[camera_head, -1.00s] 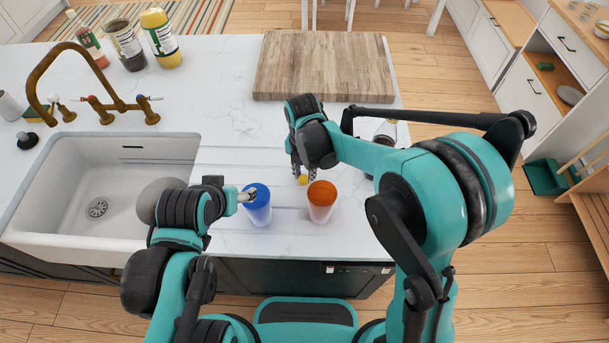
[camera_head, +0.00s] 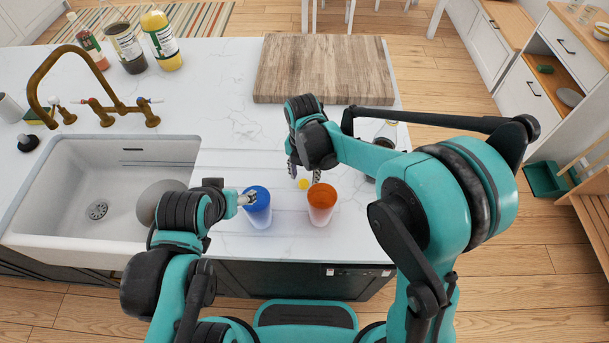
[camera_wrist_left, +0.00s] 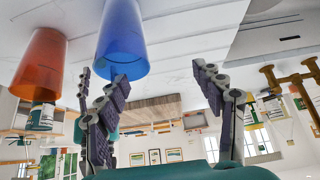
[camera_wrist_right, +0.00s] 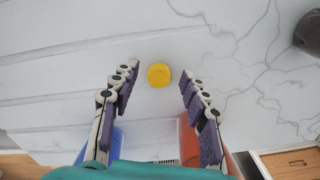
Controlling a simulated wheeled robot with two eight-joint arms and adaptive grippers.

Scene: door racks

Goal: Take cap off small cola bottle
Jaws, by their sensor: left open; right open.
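A small round yellow cap (camera_head: 303,184) lies on the white counter; it also shows in the right wrist view (camera_wrist_right: 159,75). My right gripper (camera_head: 304,175) is open over it, with one finger on each side and a gap to both in the right wrist view (camera_wrist_right: 158,80). A bottle or jar (camera_head: 387,132) stands behind my right arm, mostly hidden; I cannot tell whether it is the small cola bottle. My left gripper (camera_head: 247,199) is beside the blue cup (camera_head: 258,209). Its fingers are apart and empty in the left wrist view (camera_wrist_left: 160,82).
An orange cup (camera_head: 321,205) stands right of the blue cup, near the counter's front edge. A sink (camera_head: 60,230) is at left. A wooden board (camera_head: 322,68) lies at the back. Several bottles, including a yellow one (camera_head: 161,42), stand back left. The counter's middle is clear.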

